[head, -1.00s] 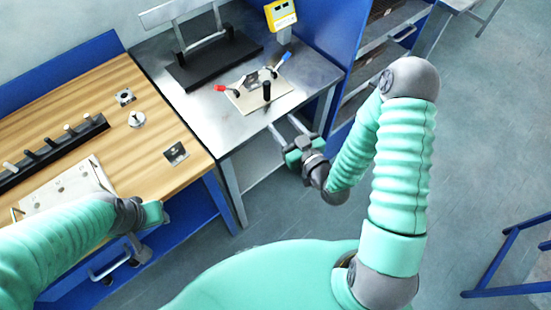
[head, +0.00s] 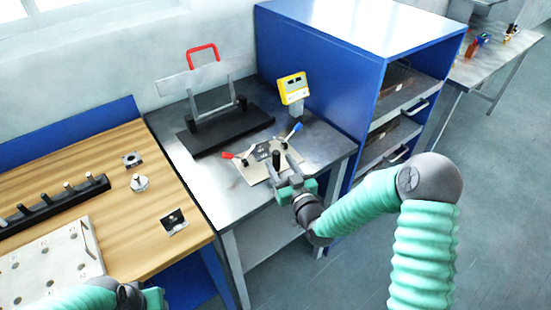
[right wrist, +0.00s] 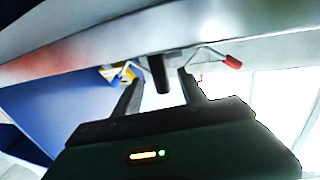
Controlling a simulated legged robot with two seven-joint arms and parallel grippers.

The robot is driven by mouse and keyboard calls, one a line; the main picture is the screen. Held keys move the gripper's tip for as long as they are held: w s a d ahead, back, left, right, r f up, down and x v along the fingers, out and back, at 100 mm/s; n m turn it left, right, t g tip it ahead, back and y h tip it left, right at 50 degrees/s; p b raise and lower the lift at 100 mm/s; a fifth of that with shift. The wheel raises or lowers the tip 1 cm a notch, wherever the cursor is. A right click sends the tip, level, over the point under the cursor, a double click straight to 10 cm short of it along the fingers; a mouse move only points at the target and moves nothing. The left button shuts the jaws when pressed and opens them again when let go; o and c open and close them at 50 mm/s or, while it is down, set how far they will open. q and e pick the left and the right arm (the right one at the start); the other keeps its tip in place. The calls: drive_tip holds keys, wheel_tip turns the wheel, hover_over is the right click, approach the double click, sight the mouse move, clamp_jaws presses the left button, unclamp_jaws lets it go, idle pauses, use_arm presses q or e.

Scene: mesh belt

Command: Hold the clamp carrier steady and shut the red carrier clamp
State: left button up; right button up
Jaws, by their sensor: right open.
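The clamp carrier (head: 251,174), a beige plate with a black upright post (head: 276,158), lies on the steel bench. The red carrier clamp (head: 228,156) is at its left side, with its lever sticking outward. A blue-handled clamp (head: 296,128) is at its right. My right gripper (head: 284,175) is open at the carrier's front edge. In the right wrist view, the post (right wrist: 160,75) shows between its fingers, not visibly gripped, and the red handle (right wrist: 232,62) is to the right. My left gripper (head: 150,298) is at the bottom edge, with its jaws unclear.
A black stand with a metal frame (head: 225,129) and a yellow device (head: 293,88) stand behind the carrier. A blue cabinet (head: 345,60) borders the bench on the right. The wooden table (head: 118,210) at left holds a white plate and several small parts.

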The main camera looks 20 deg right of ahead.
sight(278, 161)
drive_tip(key=shift+w+d, duration=0.25)
drive_tip(key=shift+w, duration=1)
drive_tip(key=shift+w+a, duration=0.1)
drive_tip(key=shift+w, duration=0.15)
drive_tip(key=shift+a, duration=0.6)
drive_tip(key=c, duration=0.5)
drive_tip(key=shift+d, duration=0.4)
clamp_jaws()
use_arm(q)
drive_tip(key=shift+d, duration=0.15)
use_arm(e)
drive_tip(key=shift+a, duration=0.1)
drive_tip(key=shift+a, duration=0.1)
drive_tip(key=shift+o, duration=2.1)
unclamp_jaws()
